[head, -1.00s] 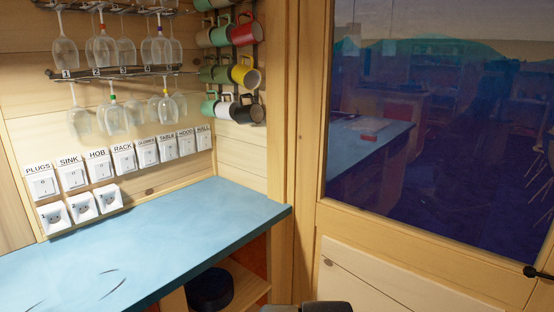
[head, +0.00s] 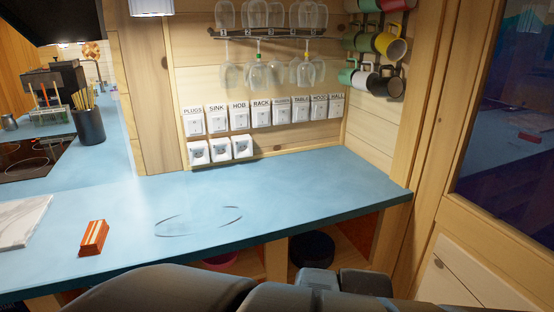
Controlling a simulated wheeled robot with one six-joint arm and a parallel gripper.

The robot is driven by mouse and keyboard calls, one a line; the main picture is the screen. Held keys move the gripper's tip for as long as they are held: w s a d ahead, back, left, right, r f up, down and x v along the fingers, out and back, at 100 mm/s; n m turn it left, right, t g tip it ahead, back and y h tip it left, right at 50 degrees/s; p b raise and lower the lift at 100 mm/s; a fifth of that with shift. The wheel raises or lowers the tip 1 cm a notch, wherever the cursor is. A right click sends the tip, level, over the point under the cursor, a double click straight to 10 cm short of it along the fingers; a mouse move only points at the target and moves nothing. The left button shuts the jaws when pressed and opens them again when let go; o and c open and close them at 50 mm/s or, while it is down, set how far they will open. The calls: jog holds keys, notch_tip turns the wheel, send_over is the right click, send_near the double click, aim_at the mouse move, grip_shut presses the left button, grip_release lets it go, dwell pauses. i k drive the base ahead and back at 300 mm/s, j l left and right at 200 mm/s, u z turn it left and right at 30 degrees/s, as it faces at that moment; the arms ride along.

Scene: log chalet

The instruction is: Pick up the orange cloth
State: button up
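The orange cloth (head: 93,238) appears as a small folded block, orange with pale stripes, on the blue worktop (head: 300,185) at the left in the head view. It lies near the worktop's front edge, and nothing covers it. Dark grey parts of my arm cross the bottom of the view, in front of the worktop and to the right of the cloth. My gripper's fingertips do not show.
A white marble-look board (head: 22,220) lies left of the cloth. A black utensil pot (head: 89,126) and a hob (head: 28,160) are farther back.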

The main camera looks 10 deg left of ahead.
aim_at(92, 241)
jog(key=u, duration=1.9)
